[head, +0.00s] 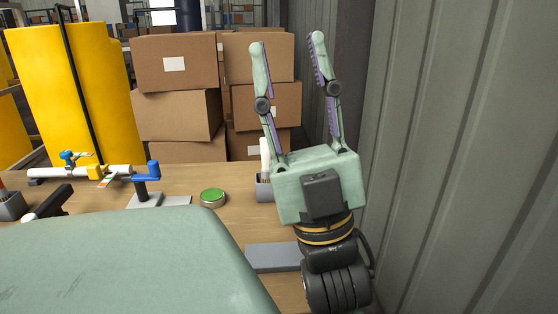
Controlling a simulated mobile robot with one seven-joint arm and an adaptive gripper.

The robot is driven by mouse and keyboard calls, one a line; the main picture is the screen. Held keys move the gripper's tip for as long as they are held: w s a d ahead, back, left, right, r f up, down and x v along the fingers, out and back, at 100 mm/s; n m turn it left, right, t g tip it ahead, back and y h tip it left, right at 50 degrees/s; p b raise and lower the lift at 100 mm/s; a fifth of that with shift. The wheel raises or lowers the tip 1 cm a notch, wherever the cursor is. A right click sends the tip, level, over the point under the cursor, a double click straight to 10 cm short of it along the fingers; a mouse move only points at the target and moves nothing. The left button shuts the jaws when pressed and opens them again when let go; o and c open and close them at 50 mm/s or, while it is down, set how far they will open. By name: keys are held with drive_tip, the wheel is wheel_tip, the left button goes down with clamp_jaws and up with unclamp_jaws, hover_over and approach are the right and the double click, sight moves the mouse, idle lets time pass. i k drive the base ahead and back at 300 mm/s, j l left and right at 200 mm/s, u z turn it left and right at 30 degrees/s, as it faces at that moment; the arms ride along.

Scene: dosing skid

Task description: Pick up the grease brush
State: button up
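My gripper (286,43) is raised over the right side of the wooden table, with its two fingers pointing up and spread apart. It is open, with nothing between the fingers. A pale upright thing (265,155), perhaps the grease brush, stands just left of the gripper's lower finger links in the picture. It seems to stand in a small grey holder (263,188). The gripper body hides the right part of both, so I cannot tell the brush's full shape. The gripper does not appear to hold it.
A green-topped tin (213,197) sits on the table (190,235). Left are a white pipe (60,172) with blue-handled valves, a black-handled tool (48,202) and a grey cup (10,207). A grey plate (273,257) lies in front. A corrugated wall (460,150) stands close right; boxes (178,62) are stacked behind.

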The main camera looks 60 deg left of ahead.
sight(266, 155)
drive_tip(key=k, duration=0.85)
drive_tip(key=k+u, duration=0.1)
drive_tip(key=u, duration=0.25)
drive_tip(key=k+u, duration=0.15)
drive_tip(key=u, duration=0.25)
drive_tip(key=k+j+u, duration=0.1)
drive_tip(key=u, duration=0.25)
drive_tip(key=l+u, duration=0.3)
drive_tip(key=i+l+u, duration=0.1)
drive_tip(key=l+u, duration=0.25)
drive_tip(key=l, duration=0.15)
drive_tip(key=i+l, duration=0.45)
drive_tip(key=l, duration=0.1)
